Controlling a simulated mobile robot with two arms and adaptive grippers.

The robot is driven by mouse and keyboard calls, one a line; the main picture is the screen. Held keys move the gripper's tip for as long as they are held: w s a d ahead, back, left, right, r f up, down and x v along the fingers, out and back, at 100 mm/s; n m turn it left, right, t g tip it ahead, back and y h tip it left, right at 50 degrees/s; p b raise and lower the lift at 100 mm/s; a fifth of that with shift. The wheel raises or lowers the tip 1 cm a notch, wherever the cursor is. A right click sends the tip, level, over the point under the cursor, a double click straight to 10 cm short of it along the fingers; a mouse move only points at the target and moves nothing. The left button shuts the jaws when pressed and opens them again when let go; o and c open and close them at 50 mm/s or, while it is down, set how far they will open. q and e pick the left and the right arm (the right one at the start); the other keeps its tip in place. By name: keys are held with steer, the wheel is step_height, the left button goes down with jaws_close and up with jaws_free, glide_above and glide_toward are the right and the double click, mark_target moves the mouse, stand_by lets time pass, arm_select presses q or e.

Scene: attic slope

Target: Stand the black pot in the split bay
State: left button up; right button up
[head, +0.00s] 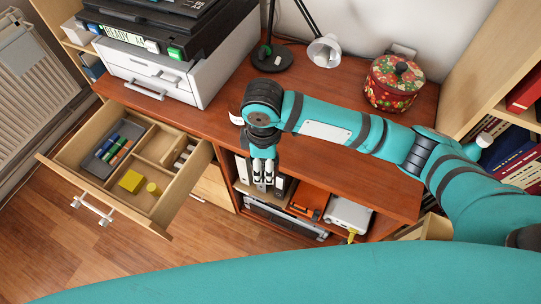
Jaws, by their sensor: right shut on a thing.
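My right gripper (263,184) points down at the front edge of the desk, before the open bays under the desktop. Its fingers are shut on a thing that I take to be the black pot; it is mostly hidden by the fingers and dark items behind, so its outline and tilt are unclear. I cannot tell for sure whether this is the split bay. My left gripper is out of view.
A drawer (190,203) stands pulled out at left, with markers, a yellow block (131,181) and a yellow cylinder (153,188) in its compartments. A printer (180,70), a lamp (324,50) and a floral tin (394,84) stand on the desk (225,110). Shelves with binders rise at right.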

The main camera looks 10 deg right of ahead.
steer(key=shift+s+a, duration=0.3)
steer(key=shift+a, duration=0.05)
